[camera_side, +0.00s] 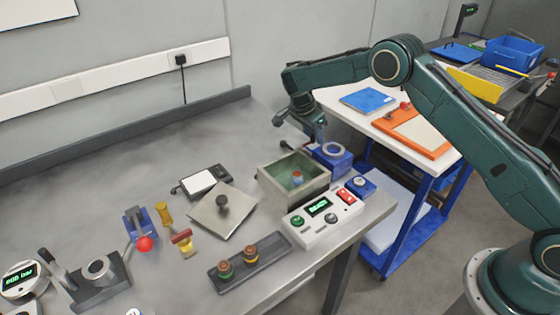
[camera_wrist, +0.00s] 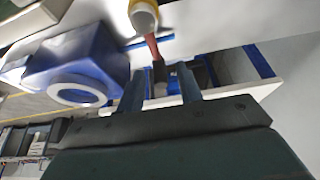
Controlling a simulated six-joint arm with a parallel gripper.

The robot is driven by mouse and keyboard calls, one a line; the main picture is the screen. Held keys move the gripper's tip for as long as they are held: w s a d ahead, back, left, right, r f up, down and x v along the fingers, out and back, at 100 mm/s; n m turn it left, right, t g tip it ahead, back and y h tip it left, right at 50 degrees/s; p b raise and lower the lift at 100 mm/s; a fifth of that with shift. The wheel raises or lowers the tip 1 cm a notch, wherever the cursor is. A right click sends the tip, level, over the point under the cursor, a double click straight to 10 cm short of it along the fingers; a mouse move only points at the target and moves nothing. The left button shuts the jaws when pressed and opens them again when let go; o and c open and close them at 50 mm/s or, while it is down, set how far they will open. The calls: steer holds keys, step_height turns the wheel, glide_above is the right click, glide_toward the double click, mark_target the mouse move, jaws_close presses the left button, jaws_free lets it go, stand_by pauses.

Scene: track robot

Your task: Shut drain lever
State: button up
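A lever with a reddish arm (camera_wrist: 152,45) and a dark end (camera_wrist: 160,74) runs from a yellow and white round fitting (camera_wrist: 143,12) in the wrist view. It looks like the drain lever. My gripper (camera_wrist: 160,92) has its two fingers apart, with the lever's dark end between them and gaps visible on both sides. In the side view my gripper (camera_side: 316,137) hangs at the back of the open grey-green tank (camera_side: 277,190); the lever cannot be made out clearly there. A small orange-topped part (camera_side: 297,178) stands inside the tank.
A blue block with a pale ring (camera_side: 333,151) stands close beside my gripper; it also shows in the wrist view (camera_wrist: 80,80). A control box (camera_side: 324,220) is in front of the tank. A square plate with a knob (camera_side: 222,212) lies left. The bench's back left is clear.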

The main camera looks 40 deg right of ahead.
steer(key=shift+r, duration=0.1)
steer(key=v, duration=1.1)
steer(key=shift+a+r, duration=0.25)
steer(key=shift+r, duration=0.05)
stand_by(0.3)
step_height(320, 180, up, 14)
steer(key=n+t, duration=0.2)
steer(key=n, duration=0.3)
glide_above(301, 146)
steer(key=s+d, duration=0.3)
steer(key=s, duration=0.3)
steer(key=s+d+r+n+t+y, duration=0.1)
steer(key=s+r+n, duration=0.45)
steer(key=s, duration=0.65)
steer(key=s+a+f+n+t+y, duration=0.1)
steer(key=s+n, duration=0.1)
steer(key=s, duration=0.6)
steer(key=s+a+f+n+y, duration=0.1)
steer(key=s+a+f+n, duration=0.1)
steer(key=s, duration=0.6)
steer(key=s+a+f+n+t+y, duration=0.1)
steer(key=s+f+n, duration=0.1)
steer(key=s, duration=0.6)
steer(key=shift+a+n+t, duration=0.3)
steer(key=shift+a+n, duration=0.05)
steer(key=shift+n, duration=0.5)
